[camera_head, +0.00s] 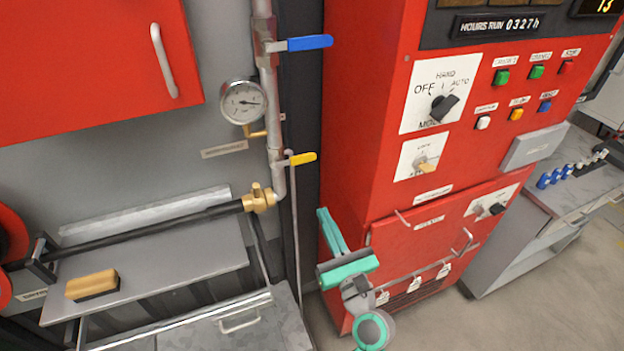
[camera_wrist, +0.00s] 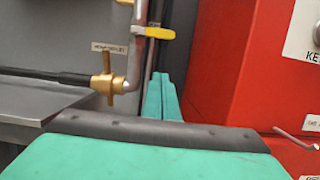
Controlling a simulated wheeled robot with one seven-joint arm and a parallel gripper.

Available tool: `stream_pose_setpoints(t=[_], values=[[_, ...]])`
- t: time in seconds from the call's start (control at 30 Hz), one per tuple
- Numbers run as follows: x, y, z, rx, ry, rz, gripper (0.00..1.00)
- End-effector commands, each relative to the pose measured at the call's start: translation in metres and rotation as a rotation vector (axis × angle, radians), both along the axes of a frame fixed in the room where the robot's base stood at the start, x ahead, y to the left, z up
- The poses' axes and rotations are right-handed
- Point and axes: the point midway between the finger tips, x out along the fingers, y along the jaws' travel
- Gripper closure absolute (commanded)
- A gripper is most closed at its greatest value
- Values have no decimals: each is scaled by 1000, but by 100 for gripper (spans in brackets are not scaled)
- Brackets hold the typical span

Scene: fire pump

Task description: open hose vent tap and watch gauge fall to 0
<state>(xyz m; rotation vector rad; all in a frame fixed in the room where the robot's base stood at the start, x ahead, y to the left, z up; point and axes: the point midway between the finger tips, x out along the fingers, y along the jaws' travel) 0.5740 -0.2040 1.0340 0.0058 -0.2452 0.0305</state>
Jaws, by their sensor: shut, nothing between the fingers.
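The white round gauge (camera_head: 243,101) is on the pipe at upper left in the head view. Its needle points right; the numbers are too small to read. A yellow-handled tap (camera_head: 302,158) sits on the pipe below it, its lever sticking out right; it also shows in the wrist view (camera_wrist: 160,33). A brass valve (camera_head: 259,198) joins the black hose to the pipe, also in the wrist view (camera_wrist: 106,84). I cannot tell which is the hose vent tap. My teal gripper (camera_head: 326,217) is shut and empty, right of and below both, touching neither; its fingers (camera_wrist: 161,92) point toward the pipe.
A blue lever (camera_head: 308,43) is higher on the pipe. The red pump cabinet (camera_head: 345,130) stands close on the right, with a mode switch (camera_head: 442,105). A grey shelf (camera_head: 165,278) holds a brush-like block (camera_head: 92,285). The space before the pipe looks clear.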

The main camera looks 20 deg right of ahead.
Motion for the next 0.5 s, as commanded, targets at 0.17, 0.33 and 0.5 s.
stream_pose_setpoints(t=[0.17,0.33,0.5], values=[[13,1,4,-1,-2,2,100],[41,4,11,-3,-2,5,100],[73,5,19,-3,-2,5,100]])
